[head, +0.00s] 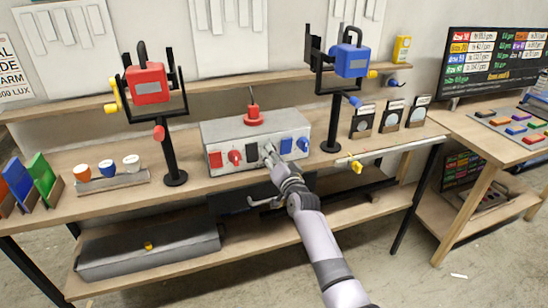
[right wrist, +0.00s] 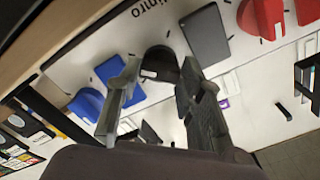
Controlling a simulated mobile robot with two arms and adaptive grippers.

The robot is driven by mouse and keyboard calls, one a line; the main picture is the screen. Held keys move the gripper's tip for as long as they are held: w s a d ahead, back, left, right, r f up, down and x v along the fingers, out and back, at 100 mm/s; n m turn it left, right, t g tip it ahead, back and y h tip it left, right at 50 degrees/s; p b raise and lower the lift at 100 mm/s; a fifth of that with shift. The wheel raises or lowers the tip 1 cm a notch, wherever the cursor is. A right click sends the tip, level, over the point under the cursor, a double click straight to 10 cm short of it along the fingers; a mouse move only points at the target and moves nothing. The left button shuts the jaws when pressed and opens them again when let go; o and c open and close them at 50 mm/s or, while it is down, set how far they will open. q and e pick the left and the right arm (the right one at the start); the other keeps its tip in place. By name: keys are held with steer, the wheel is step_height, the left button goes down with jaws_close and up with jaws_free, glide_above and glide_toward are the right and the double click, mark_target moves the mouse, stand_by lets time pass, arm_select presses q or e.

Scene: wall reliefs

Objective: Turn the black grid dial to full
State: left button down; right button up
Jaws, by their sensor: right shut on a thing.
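A grey box (head: 225,133) on the bench carries a row of red, black and blue square plates and dials on its front. The black dial (right wrist: 160,62) sits between the black plate and the blue plate in the right wrist view, with a small pale patch on it. My right gripper (head: 269,153) reaches the box front and covers most of this dial in the head view. In the wrist view its fingers (right wrist: 160,74) are closed on the dial from both sides. The black plate (right wrist: 205,35) is beside the dial. My left gripper is not in view.
Neighbouring controls are close: a blue dial (right wrist: 88,105) and a red dial (right wrist: 262,18). A red lever (head: 253,116) stands on the box top. Stands with a red block (head: 147,84) and a blue block (head: 351,62) flank the box.

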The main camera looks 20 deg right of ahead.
steer(key=shift+f+m, duration=0.15)
steer(key=shift+m, duration=0.15)
steer(key=o, duration=1.2)
steer(key=shift+c, duration=0.2)
steer(key=s, duration=1.2)
steer(key=shift+d, duration=0.2)
